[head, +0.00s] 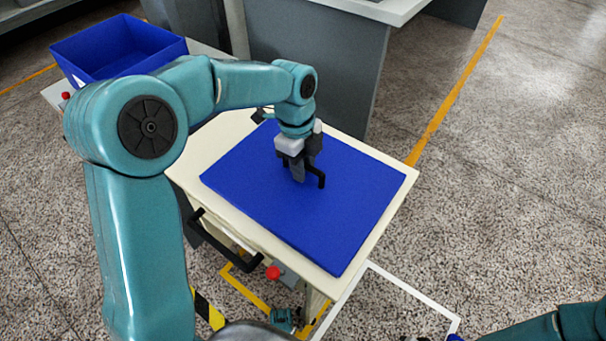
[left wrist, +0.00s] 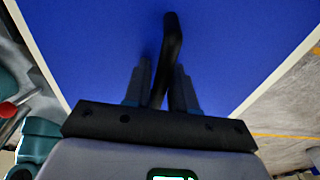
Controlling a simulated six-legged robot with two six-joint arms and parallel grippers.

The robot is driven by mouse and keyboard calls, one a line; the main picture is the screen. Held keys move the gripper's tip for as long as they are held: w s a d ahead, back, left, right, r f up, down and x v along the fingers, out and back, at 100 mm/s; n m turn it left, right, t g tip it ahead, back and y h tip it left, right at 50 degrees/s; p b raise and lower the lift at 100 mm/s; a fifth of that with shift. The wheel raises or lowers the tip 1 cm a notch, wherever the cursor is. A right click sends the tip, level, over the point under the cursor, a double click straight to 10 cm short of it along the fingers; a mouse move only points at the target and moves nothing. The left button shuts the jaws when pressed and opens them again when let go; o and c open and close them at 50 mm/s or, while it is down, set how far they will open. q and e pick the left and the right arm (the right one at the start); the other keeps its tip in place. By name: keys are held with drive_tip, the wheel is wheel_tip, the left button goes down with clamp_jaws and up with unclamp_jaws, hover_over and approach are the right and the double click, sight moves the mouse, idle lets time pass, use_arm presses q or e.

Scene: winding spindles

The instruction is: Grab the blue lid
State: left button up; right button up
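The blue lid (head: 250,175) is a flat panel lying on a cream cart top (head: 190,160). It fills most of the left wrist view (left wrist: 90,40). A black bar handle (head: 321,180) stands up from its middle and shows in the left wrist view (left wrist: 172,35). My left gripper (head: 298,178) points down at the handle. In the left wrist view its two grey fingers (left wrist: 163,82) lie close on either side of the bar, with little gap, and look shut on it. The fingertips partly hide the handle.
An open blue bin (head: 120,50) stands at the back left. A grey cabinet (head: 330,70) rises just behind the cart. A black side handle (head: 222,243) and a red knob (head: 272,272) are on the cart's near side. Floor to the right is clear.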

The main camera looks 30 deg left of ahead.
use_arm(q)
clamp_jaws()
drive_tip(key=shift+r, duration=0.1)
